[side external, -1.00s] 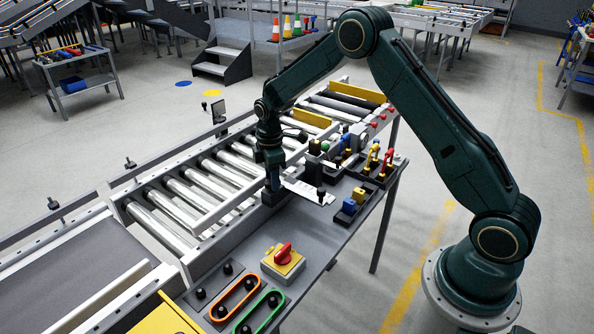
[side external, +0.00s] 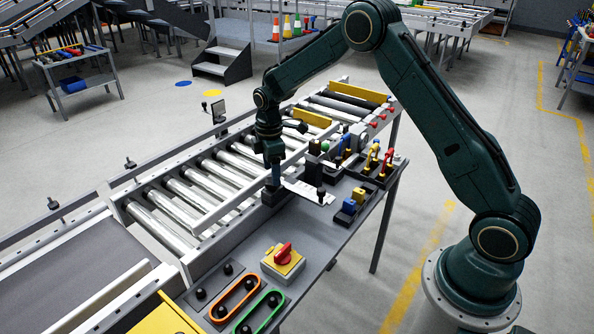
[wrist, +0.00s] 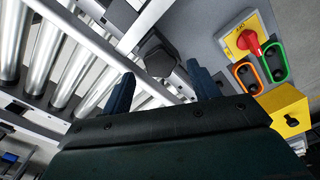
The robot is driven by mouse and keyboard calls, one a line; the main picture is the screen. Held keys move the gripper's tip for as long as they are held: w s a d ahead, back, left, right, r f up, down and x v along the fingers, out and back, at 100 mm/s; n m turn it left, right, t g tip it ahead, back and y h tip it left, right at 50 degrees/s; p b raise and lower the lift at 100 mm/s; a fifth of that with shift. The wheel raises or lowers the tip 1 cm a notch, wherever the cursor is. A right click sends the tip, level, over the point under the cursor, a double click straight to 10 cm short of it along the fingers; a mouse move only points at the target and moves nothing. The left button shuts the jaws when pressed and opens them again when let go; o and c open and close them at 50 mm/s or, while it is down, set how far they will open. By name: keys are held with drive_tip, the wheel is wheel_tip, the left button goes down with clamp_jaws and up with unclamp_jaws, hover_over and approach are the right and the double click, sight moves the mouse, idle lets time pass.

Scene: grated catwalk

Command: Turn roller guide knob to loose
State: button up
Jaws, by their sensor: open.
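A dark block-like piece, likely the roller guide knob (wrist: 158,55), lies just beyond my fingers in the wrist view. In the side view a dark piece (side external: 272,196) sits under my gripper at the roller bed's near edge; its exact shape and setting are too small to tell. My gripper (side external: 274,177) points down just above it. In the wrist view my gripper (wrist: 160,86) has its two fingers spread apart with nothing held between them. I cannot tell whether the fingers touch the piece.
A red rotary switch on a yellow plate (side external: 283,259) stands on the bench toward the front, with orange (side external: 234,298) and green (side external: 259,312) loops beside it. Blue and yellow blocks (side external: 353,201) sit right of my gripper. Metal rollers (side external: 180,195) run along the left.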

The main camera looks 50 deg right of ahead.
wheel_tip(320, 180, up, 11)
idle(0.5)
drive_tip(key=shift+r, duration=0.1)
drive_tip(key=s+a+r+m+t, duration=0.35)
drive_tip(key=s+r+m, duration=0.25)
drive_tip(key=s+r, duration=0.9)
drive_tip(key=s+a+f+m+t, duration=0.1)
drive_tip(key=s+m, duration=0.1)
drive_tip(key=s, duration=0.8)
drive_tip(key=s+a+f+m+t, duration=0.1)
drive_tip(key=s+m, duration=0.2)
drive_tip(key=s, duration=0.6)
drive_tip(key=shift+s+a+f+m, duration=0.25)
drive_tip(key=shift+s+f+m, duration=0.05)
drive_tip(key=shift+s+f, duration=0.1)
